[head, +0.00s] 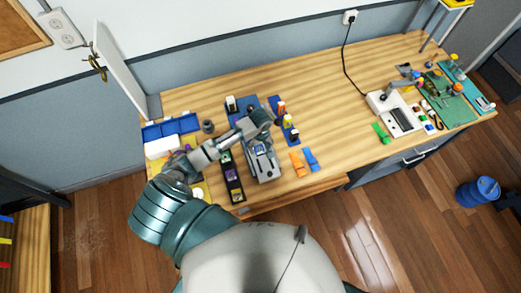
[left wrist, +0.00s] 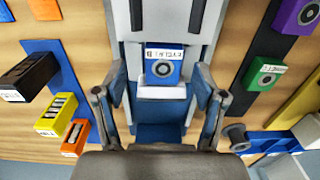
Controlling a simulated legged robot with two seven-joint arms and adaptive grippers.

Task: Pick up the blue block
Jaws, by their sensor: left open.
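A blue block (left wrist: 163,66) with a white label and a round dark mark on its face shows in the left wrist view. It sits by a white pad on a grey and blue fixture (left wrist: 178,18). My left gripper (left wrist: 160,88) is open, with one finger on each side of the picture and the block between and beyond them. I see no finger touching the block. My right gripper is not in view.
Black, yellow and orange blocks stand on a blue strip (left wrist: 75,75) at left in the wrist view. Green (left wrist: 262,72) and purple blocks are at right. In the head view, a white machine (head: 397,112) stands further right; bare wood (head: 325,105) lies between.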

